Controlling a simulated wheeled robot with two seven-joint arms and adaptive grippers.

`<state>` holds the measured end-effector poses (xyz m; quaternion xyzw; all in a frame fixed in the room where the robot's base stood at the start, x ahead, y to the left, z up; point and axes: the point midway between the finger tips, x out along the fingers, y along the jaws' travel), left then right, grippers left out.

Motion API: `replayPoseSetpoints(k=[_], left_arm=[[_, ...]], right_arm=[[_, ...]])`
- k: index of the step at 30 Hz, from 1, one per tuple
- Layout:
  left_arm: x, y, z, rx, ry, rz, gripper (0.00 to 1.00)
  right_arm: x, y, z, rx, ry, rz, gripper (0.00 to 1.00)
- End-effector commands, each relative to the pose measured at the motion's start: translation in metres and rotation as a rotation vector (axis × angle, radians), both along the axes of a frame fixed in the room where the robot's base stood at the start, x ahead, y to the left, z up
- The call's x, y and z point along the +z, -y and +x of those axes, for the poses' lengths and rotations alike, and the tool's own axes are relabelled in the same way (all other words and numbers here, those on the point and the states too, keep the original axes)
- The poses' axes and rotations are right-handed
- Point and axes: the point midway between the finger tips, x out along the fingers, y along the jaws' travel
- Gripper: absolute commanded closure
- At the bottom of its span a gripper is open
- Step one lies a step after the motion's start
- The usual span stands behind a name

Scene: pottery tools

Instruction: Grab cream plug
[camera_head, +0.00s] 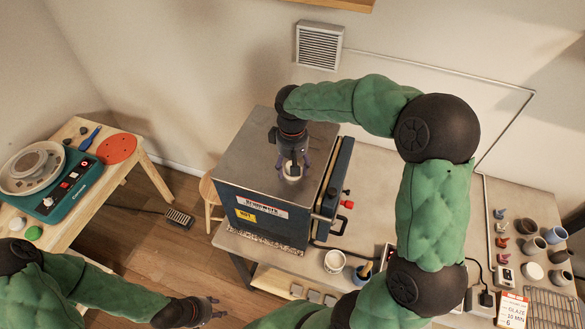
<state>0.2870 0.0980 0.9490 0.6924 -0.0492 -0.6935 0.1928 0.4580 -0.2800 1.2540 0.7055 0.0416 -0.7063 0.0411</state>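A small cream plug (291,176) is on the steel top of the blue kiln (247,137), near its front right. My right gripper (293,166) points down over it, with purple-tipped fingers spread to either side of the plug. I see no clear contact, and the gripper hides part of the plug. My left gripper (217,307) is low at the bottom of the view, over the wooden floor, away from the kiln. Its fingers look apart and empty.
A pottery wheel (50,182) stands on a wooden table at left. A workbench right of the kiln holds a white bucket (335,260), several pots and a wire rack (552,308). A red-knobbed part (347,204) sticks out from the kiln's right side.

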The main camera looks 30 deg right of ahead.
Motion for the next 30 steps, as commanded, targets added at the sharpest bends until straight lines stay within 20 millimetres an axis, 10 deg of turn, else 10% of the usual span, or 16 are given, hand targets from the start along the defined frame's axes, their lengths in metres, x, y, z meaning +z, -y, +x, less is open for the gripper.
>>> replayPoseSetpoints(k=[6,12,30], left_arm=[[0.000,0.000,0.000,0.000,0.000,0.000,0.60],[0.000,0.000,0.000,0.000,0.000,0.000,0.60],[-0.001,0.000,0.000,0.000,0.000,0.000,0.60]], right_arm=[[0.000,0.000,0.000,0.000,0.000,0.000,0.37],[0.000,0.000,0.000,0.000,0.000,0.000,0.93],[0.019,0.000,0.001,0.001,0.004,-0.002,0.95]])
